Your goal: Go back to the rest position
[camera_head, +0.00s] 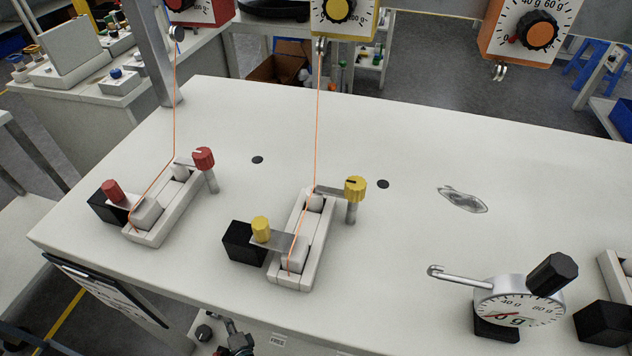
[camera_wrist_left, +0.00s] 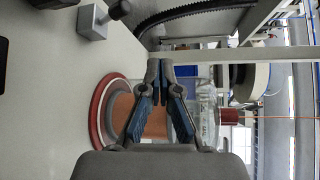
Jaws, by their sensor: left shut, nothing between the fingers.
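My left gripper (camera_wrist_left: 160,75) is shut and empty in the left wrist view, its blue-padded fingers together at the tips. Behind the fingers is a spool with a red-rimmed flange (camera_wrist_left: 98,108) and an orange-brown core; the fingers partly cover it. In the head view a dark jointed mechanism (camera_head: 235,340) shows at the bottom, below the table's front edge; it looks like part of my left gripper, but its fingers are not clear. My right gripper is in neither view.
The white table (camera_head: 400,235) carries a red-knobbed fixture (camera_head: 165,212) and a yellow-knobbed fixture (camera_head: 303,245), each with an orange thread running up. A round dial gauge (camera_head: 518,300) stands front right. Hanging scales (camera_head: 345,20) line the top. The table's middle right is largely clear.

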